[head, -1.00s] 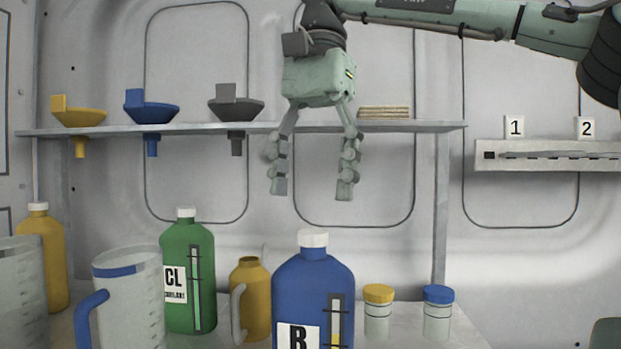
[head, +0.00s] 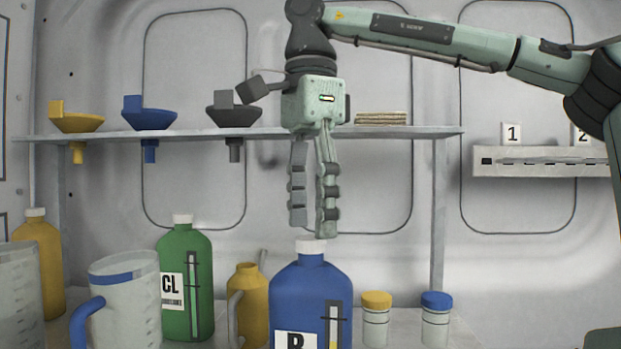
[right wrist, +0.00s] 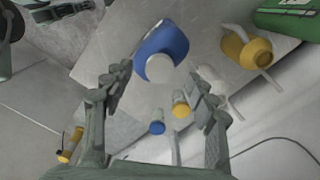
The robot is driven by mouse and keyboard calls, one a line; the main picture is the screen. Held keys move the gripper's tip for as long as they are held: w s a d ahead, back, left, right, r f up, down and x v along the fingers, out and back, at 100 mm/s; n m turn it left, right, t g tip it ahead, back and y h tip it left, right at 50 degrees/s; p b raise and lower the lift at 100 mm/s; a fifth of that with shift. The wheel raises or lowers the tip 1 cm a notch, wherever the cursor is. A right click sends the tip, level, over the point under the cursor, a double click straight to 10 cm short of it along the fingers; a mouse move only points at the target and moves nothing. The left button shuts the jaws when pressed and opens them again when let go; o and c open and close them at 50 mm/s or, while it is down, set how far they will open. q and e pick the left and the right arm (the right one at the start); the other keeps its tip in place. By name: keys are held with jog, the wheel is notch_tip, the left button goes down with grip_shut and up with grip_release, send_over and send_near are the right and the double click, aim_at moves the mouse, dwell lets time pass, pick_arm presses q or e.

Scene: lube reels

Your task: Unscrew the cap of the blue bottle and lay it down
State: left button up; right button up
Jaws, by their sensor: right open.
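The blue bottle (head: 311,295) stands upright at the front of the bench, with its white cap (head: 311,246) on its neck. My right gripper (head: 311,231) points straight down just above the cap, open and empty. In the head view its fingers are seen nearly edge-on, and a fingertip comes close to the cap; contact cannot be told there. In the right wrist view the blue bottle (right wrist: 163,50) and white cap (right wrist: 160,68) lie ahead, between and beyond the spread fingers (right wrist: 160,80). My left gripper is not in view.
A green bottle (head: 186,285), a yellow jug (head: 250,300) and a clear pitcher (head: 125,300) stand to the left. Yellow-lidded (head: 376,320) and blue-lidded (head: 436,320) jars stand to the right. A shelf (head: 350,132) with funnels runs behind the gripper.

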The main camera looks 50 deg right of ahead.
aim_at(311, 238)
jog(key=shift+f, duration=0.85)
jog(key=shift+c, duration=0.4)
jog(key=c, duration=1.1)
jog(key=n, duration=0.5)
jog(key=shift+r, duration=0.15)
jog(key=shift+r, duration=3.6)
